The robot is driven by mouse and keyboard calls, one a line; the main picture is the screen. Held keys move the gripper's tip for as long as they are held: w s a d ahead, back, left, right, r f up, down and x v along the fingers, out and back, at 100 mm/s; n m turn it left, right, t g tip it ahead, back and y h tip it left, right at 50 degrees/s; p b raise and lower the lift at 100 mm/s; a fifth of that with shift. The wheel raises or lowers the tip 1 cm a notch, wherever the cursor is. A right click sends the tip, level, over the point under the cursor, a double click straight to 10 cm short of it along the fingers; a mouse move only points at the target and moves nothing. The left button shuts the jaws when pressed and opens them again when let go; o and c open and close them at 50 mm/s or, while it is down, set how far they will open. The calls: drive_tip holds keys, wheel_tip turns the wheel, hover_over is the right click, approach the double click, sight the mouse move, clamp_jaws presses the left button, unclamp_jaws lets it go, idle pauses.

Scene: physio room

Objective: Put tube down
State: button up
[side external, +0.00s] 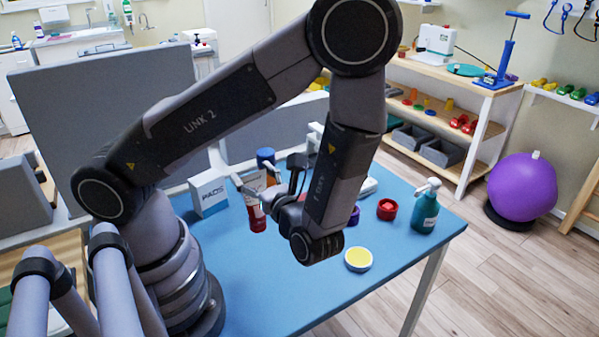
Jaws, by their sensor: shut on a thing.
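A tube (256,216), red in its lower part and pale above, is upright between the fingers of my gripper (247,190). My gripper is shut on it, over the left middle of the blue table (305,295). I cannot tell whether the tube's lower end touches the table top. My fingers and forearm hide part of the tube and what lies behind it.
A white PADS box (208,193) stands just left of the tube, and a blue-topped container (265,156) behind it. To the right are a red round object (386,209), a teal pump bottle (425,208) and a yellow-topped tub (358,259). The front table area is clear.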

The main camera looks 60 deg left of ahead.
drive_tip(key=w+a+f, duration=0.2)
drive_tip(key=a, duration=0.5)
drive_tip(key=w+a+f, duration=0.2)
drive_tip(key=w+a, duration=0.1)
drive_tip(key=a, duration=0.3)
wheel_tip(320, 180, down, 8)
drive_tip(key=a, duration=0.1)
drive_tip(key=shift+f+t, duration=0.25)
drive_tip(key=shift+t, duration=0.05)
drive_tip(key=o, duration=1.2)
drive_tip(key=shift+f, duration=0.1)
